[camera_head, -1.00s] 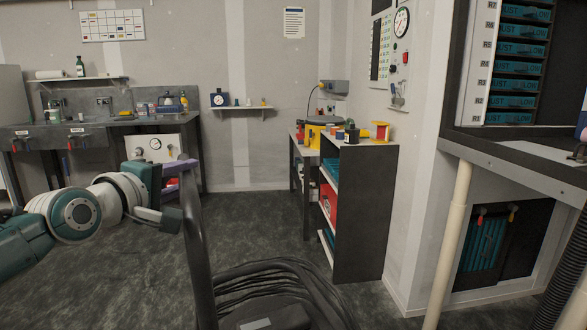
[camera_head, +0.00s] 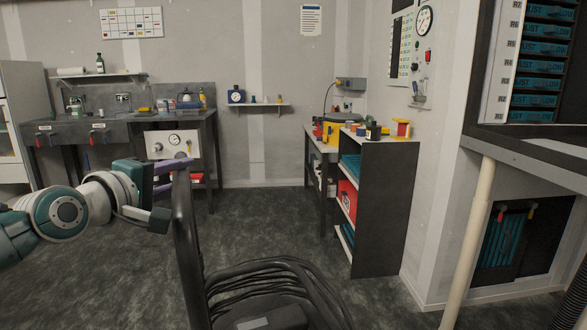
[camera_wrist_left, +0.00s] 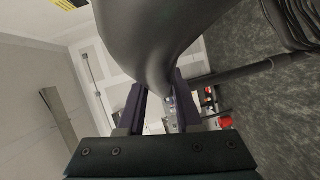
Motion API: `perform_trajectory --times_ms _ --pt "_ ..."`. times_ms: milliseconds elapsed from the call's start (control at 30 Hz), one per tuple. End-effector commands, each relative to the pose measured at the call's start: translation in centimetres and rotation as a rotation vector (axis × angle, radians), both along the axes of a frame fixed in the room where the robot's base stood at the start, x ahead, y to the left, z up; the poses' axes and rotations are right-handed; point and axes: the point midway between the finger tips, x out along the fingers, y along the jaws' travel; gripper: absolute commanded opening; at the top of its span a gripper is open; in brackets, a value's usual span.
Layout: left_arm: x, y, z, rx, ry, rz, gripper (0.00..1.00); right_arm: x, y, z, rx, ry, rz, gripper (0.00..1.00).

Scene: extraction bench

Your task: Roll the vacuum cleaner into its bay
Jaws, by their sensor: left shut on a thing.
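The vacuum cleaner shows at the bottom of the head view as a dark body (camera_head: 275,315) with a coiled black cable or hose (camera_head: 265,280) on top. Its upright dark handle (camera_head: 188,245) rises on the left. My left gripper (camera_head: 176,168), with purple fingers, is shut on the upper part of this handle. In the left wrist view, the handle (camera_wrist_left: 165,45) passes between the two fingers (camera_wrist_left: 160,100). The cleaner's wheels and lower part are out of view. My right gripper is not seen. I cannot tell for sure which space is the bay.
A dark shelf unit (camera_head: 385,215) stands ahead right, holding a red box (camera_head: 347,200). A grey bench (camera_head: 125,128) lines the back left. A pale post (camera_head: 468,245) and a low recess with teal slats (camera_head: 505,240) are at the right. Open dark floor (camera_head: 255,220) lies between.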

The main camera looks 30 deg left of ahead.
Motion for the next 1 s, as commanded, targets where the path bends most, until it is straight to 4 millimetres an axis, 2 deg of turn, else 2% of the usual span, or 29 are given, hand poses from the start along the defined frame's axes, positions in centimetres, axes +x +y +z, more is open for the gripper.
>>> perform_trajectory --times_ms 267,300,533,833,1000 --pt "0.0 0.0 0.0 0.000 -0.001 0.000 0.00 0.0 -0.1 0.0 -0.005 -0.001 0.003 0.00" --pt "0.0 0.0 0.0 0.000 -0.001 0.000 0.38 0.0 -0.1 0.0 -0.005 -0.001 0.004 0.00" --pt "0.0 0.0 0.0 0.000 0.000 0.000 0.63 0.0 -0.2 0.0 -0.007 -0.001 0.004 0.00" --pt "-0.2 -0.1 0.0 -0.001 0.001 -0.001 0.63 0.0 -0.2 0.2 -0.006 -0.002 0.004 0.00" --pt "-2.0 -0.4 0.3 -0.003 0.003 -0.001 0.63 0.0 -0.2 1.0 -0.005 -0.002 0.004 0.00"
